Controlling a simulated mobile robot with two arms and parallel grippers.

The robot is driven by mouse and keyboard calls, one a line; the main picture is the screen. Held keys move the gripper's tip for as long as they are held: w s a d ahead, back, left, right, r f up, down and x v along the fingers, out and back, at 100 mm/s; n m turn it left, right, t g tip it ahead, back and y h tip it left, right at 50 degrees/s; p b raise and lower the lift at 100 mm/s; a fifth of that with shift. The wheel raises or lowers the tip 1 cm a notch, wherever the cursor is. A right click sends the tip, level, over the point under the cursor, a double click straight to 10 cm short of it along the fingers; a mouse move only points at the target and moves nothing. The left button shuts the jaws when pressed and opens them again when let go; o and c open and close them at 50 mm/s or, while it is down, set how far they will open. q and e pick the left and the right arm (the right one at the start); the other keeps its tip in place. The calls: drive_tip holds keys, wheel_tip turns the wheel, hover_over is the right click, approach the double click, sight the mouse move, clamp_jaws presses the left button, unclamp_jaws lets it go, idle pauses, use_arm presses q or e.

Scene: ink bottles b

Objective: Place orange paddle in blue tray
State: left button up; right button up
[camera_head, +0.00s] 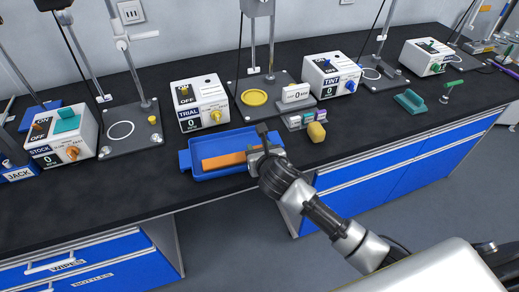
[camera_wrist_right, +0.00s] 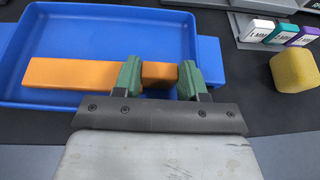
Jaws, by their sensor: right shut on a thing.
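The orange paddle (camera_head: 223,160) is a flat bar that lies lengthwise over the inside of the blue tray (camera_head: 186,160). My right gripper (camera_head: 265,147) is at the paddle's right end. In the right wrist view the gripper's green fingers (camera_wrist_right: 160,80) straddle part of the paddle (camera_wrist_right: 75,74), close to its right end. The paddle is within the tray's outline (camera_wrist_right: 110,14), near its front wall. I cannot tell whether it touches the tray floor. My left gripper is not in view.
A yellow block (camera_head: 316,131) and a rack of small coloured boxes (camera_head: 297,120) stand right of the tray. The TRIAL machine (camera_head: 199,103) is behind it. A yellow dish (camera_head: 254,97) sits on a stand base.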

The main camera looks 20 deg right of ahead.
drive_tip(key=o, duration=0.7)
drive_tip(key=shift+c, duration=0.2)
drive_tip(key=v, duration=1.2)
drive_tip(key=shift+f, duration=0.1)
